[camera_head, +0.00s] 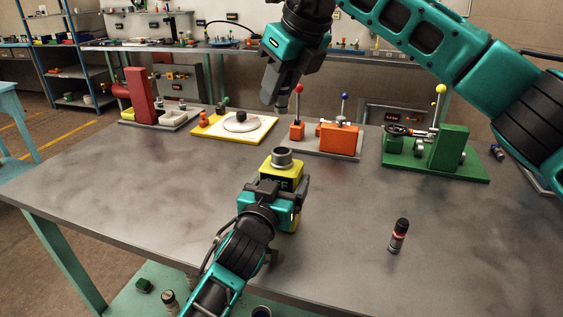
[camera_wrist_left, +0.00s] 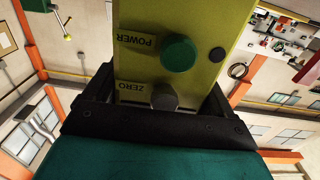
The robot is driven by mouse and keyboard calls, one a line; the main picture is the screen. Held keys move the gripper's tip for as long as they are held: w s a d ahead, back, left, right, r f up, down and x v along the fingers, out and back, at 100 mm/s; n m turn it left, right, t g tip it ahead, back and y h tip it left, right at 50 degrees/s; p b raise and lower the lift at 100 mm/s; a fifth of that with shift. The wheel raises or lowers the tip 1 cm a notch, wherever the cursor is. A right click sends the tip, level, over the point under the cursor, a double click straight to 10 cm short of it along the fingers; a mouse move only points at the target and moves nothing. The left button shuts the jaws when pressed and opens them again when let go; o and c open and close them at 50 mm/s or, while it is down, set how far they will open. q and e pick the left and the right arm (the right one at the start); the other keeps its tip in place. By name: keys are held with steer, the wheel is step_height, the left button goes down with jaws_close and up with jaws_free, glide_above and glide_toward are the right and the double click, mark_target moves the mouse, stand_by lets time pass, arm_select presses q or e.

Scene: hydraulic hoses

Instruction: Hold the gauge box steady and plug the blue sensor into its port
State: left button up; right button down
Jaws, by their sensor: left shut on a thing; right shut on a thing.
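The gauge box (camera_head: 294,170) is yellow with a dark display and a round grey port (camera_head: 281,158) on top. It stands upright near the middle of the table. My left gripper (camera_head: 278,193) is shut on it from the near side. The left wrist view shows the box face (camera_wrist_left: 141,68) between the fingers, with POWER and ZERO labels, a green button and a grey button. My right gripper (camera_head: 277,91) points down above and beyond the box, well apart from the port. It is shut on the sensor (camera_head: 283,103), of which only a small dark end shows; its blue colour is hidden.
Along the back edge are a red block fixture (camera_head: 140,95), a yellow board (camera_head: 216,131), an orange lever unit (camera_head: 339,139) and a green fixture (camera_head: 447,149). The table's left front is clear.

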mark_target(280, 147)
steer(key=shift+w+m+h, duration=0.1)
steer(key=shift+m+h, duration=0.2)
steer(key=shift+m, duration=0.2)
steer(key=shift+f, duration=0.4)
steer(key=shift+m, duration=0.3)
step_height(280, 147, down, 9)
arm_select(q)
steer(key=shift+s+d+r, duration=0.1)
steer(key=shift+s+d, duration=0.05)
arm_select(e)
steer(key=shift+d+f, duration=0.15)
steer(key=shift+f, duration=0.25)
arm_select(q)
steer(key=shift+s+d+r, duration=0.15)
steer(key=shift+s+r, duration=0.05)
arm_select(e)
steer(key=shift+s+f, duration=0.25)
steer(key=shift+f, duration=0.3)
steer(key=c, duration=1)
jaws_free()
steer(key=shift+o, duration=0.7)
steer(key=shift+r, duration=0.15)
arm_select(q)
steer(key=shift+w+a+f, duration=0.3)
steer(key=shift+w+f, duration=0.05)
arm_select(e)
steer(key=v, duration=1.3)
steer(key=shift+w+a+r, duration=0.2)
steer(key=shift+w+a, duration=0.2)
steer(key=shift+w, duration=0.05)
